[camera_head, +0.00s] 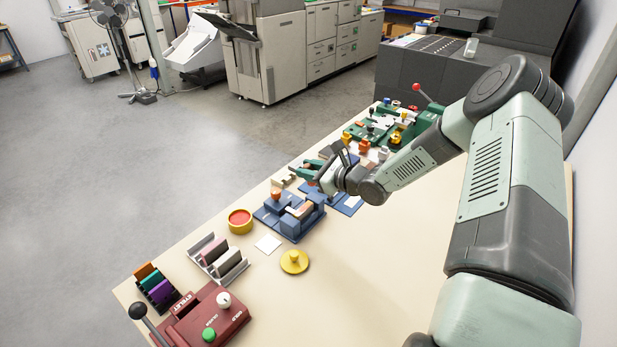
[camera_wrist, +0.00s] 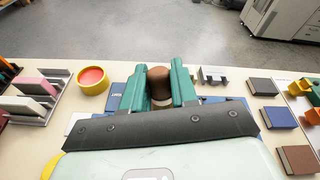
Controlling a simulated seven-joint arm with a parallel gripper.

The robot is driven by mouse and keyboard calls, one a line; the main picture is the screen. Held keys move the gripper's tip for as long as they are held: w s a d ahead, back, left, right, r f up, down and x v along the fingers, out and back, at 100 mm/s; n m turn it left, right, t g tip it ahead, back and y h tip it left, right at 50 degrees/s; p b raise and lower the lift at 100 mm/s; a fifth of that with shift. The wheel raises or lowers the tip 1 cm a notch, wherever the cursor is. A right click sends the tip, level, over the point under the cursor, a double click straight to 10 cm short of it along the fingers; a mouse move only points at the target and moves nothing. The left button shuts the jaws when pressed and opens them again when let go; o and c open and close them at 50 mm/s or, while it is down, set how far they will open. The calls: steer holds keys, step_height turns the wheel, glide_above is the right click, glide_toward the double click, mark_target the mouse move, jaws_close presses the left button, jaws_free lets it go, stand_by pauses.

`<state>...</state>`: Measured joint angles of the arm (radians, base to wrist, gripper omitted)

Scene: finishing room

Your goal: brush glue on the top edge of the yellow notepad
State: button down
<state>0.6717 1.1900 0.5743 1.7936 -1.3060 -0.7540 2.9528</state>
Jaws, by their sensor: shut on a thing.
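My gripper (camera_head: 312,171) is above the far part of the table, beyond the blue fixture (camera_head: 272,222). In the wrist view its two green fingers (camera_wrist: 160,86) are shut on a brown rounded knob (camera_wrist: 158,74) with a pale band under it. The knob looks like a brush handle; its lower end is hidden by my gripper. A round yellow pot (camera_head: 240,221) with a red inside stands left of the blue fixture; it also shows in the wrist view (camera_wrist: 92,88). I cannot make out the yellow notepad for certain in either view.
A grey rack (camera_head: 222,262), a maroon device (camera_head: 205,318) and a yellow knobbed disc (camera_head: 294,261) are nearer. A white sheet (camera_head: 268,244) lies flat. Green machinery (camera_head: 425,124) stands at the far end. The table's right side is clear.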

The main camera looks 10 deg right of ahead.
steer(key=shift+r, duration=1.2)
steer(key=shift+s, duration=0.1)
